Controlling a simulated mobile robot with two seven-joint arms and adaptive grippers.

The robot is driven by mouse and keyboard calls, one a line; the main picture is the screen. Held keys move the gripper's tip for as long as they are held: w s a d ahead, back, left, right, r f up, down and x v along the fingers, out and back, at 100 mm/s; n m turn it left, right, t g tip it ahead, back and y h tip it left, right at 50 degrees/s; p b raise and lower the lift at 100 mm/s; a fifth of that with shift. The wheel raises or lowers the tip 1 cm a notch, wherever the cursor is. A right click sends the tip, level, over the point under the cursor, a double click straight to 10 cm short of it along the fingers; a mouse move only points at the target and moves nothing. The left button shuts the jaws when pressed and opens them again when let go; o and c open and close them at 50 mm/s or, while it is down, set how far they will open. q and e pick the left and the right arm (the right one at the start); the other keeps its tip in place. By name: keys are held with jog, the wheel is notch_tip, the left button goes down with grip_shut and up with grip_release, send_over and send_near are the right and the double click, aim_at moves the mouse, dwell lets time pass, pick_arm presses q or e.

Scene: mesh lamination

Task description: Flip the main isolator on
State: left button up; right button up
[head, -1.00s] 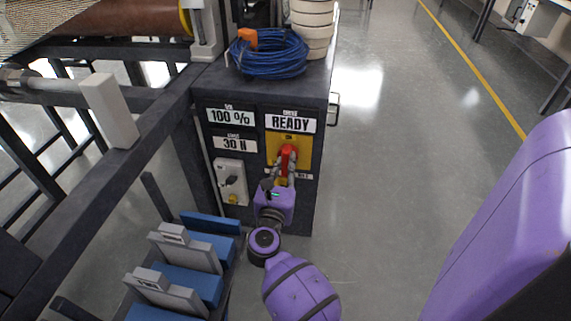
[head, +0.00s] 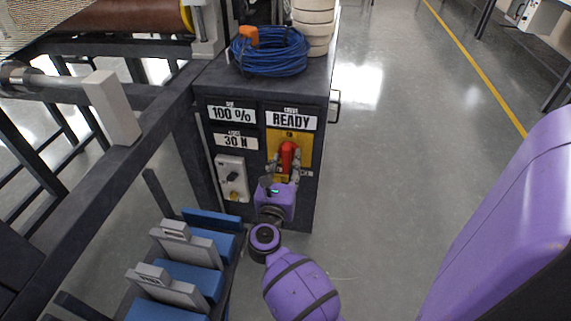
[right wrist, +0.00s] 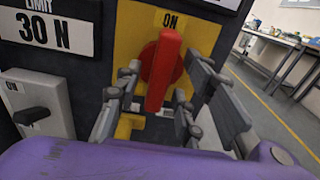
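The main isolator is a red rotary handle (head: 287,153) on a yellow plate (head: 273,142) on the front of the dark cabinet. In the right wrist view the red handle (right wrist: 162,70) stands upright, with an "ON" label (right wrist: 170,20) above it. My right gripper (head: 284,170) is at the handle, with one finger on each side. In the right wrist view its fingers (right wrist: 167,85) are spread, with a visible gap to the left of the handle. Contact on the right side is hard to tell. My left gripper is not in view.
The cabinet also carries a "READY" display (head: 291,120), a "30 N" display (head: 236,141) and a black selector switch (head: 232,177) on a pale plate. A coiled blue cable (head: 270,58) lies on top. Blue and grey blocks (head: 190,275) stand at lower left. Floor is clear to the right.

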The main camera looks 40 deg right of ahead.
jog(key=shift+s+a, duration=0.15)
jog(key=shift+a, duration=0.05)
jog(key=v, duration=1.1)
jog(key=shift+s+a, duration=0.2)
